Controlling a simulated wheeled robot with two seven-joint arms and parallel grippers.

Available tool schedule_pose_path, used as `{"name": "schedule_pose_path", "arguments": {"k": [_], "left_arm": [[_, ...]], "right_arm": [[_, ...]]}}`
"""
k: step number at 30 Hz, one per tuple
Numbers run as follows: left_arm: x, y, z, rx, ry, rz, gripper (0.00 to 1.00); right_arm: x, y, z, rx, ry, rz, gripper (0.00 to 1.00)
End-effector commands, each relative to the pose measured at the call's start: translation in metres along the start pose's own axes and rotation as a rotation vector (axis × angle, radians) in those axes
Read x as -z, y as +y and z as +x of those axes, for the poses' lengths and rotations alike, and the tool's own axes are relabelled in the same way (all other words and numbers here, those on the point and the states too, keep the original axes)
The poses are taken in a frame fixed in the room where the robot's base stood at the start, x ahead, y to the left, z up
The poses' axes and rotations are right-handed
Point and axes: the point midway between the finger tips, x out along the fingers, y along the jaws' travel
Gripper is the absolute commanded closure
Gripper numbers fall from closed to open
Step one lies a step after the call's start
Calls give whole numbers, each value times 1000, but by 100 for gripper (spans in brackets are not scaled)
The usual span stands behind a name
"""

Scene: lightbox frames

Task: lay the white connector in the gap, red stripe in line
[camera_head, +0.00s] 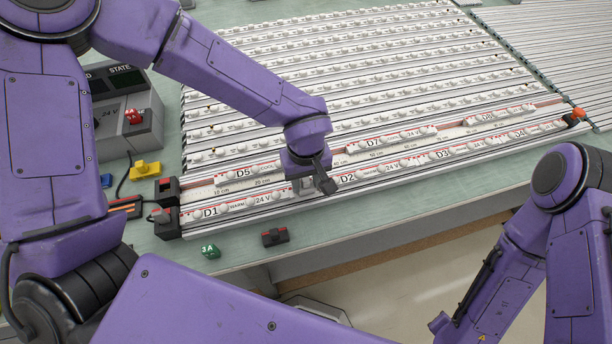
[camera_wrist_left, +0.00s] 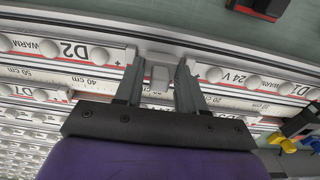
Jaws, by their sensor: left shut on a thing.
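My left gripper (camera_head: 318,186) is over the front rail, between the strip D1 (camera_head: 237,206) and the strip D2 (camera_head: 372,173). In the left wrist view its two fingers (camera_wrist_left: 159,82) are shut on a small white connector (camera_wrist_left: 160,76). The connector sits between the ends of D2 (camera_wrist_left: 75,52) and D1 (camera_wrist_left: 262,84), at the gap. D1 and D2 each carry a red stripe along one edge. I cannot make out a red stripe on the connector, or whether it touches the rail. My right arm shows at the right, but its gripper is out of view.
A green 3A block (camera_head: 209,251) and a red-black clip (camera_head: 275,237) lie on the table in front of the rail. A grey box with a STATE display (camera_head: 126,78) and a yellow block (camera_head: 145,169) are at the left. More rails of white strips fill the space behind.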

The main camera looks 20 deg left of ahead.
Motion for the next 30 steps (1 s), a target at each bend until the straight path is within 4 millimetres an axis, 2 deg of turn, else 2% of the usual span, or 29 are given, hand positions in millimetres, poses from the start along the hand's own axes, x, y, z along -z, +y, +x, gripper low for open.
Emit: {"name": "schedule_pose_path", "arguments": {"k": [5,6,7,8,16,19,30], "left_arm": [[0,0,3,0,-1,-1,90],[0,0,3,0,-1,-1,48],[0,0,3,0,-1,-1,38],[0,0,3,0,-1,-1,35],[0,0,2,-1,0,-1,35],[1,1,-8,-2,3,-1,35],[0,1,-100,-5,1,-2,35]], "right_arm": [[0,0,0,0,0,0,57],[0,0,0,0,0,0,57],[0,0,0,0,0,0,57],[0,0,0,0,0,0,57],[0,0,0,0,0,0,57],[0,0,1,0,0,0,57],[1,0,-1,0,0,0,57]]}}
